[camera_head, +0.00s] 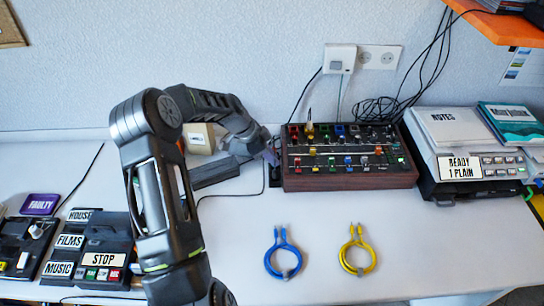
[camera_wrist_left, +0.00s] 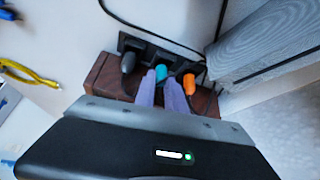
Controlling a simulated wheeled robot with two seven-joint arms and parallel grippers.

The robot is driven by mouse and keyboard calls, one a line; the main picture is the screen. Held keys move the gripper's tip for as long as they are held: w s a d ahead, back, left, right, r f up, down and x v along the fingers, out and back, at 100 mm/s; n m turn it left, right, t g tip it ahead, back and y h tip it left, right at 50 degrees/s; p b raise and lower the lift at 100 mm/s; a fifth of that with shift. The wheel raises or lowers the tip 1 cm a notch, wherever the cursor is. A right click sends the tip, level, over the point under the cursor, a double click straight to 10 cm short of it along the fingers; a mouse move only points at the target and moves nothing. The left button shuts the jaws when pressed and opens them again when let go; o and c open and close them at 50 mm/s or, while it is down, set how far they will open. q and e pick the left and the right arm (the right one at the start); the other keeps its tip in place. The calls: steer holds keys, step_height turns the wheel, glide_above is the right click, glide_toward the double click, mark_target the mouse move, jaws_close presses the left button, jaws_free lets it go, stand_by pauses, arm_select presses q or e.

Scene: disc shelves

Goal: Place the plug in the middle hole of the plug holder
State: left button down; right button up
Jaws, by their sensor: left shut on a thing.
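The black plug holder (camera_wrist_left: 150,50) stands against the wooden side of the control box in the left wrist view. A dark grey plug (camera_wrist_left: 128,62) is at its left place and an orange plug (camera_wrist_left: 189,84) at its right place. A teal plug (camera_wrist_left: 161,73) lies between them, in line with the middle place. My left gripper (camera_wrist_left: 161,87) has its purple fingers shut on the teal plug. I cannot tell how deep the teal plug sits in the middle hole. In the head view my left gripper (camera_head: 270,153) is beside the box's left side, above the dark holder (camera_head: 274,178). My right gripper is out of view.
The control box (camera_head: 348,180) with knobs and coloured plugs stands right of the gripper. Blue (camera_head: 283,254) and yellow (camera_head: 357,250) cables lie in front. A labelled machine (camera_head: 465,150) stands at right, black boxes (camera_head: 105,250) at left.

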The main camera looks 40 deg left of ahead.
arm_select(q)
steer(key=shift+f, duration=0.2)
steer(key=c, duration=1.4)
jaws_free()
steer(key=shift+r, duration=0.1)
steer(key=shift+r, duration=0.15)
steer(key=shift+s+a+r, duration=0.1)
steer(key=shift+a+r, duration=0.05)
steer(key=b+v, duration=0.1)
steer(key=v, duration=1)
steer(key=shift+s+r, duration=0.15)
steer(key=shift+r, duration=0.1)
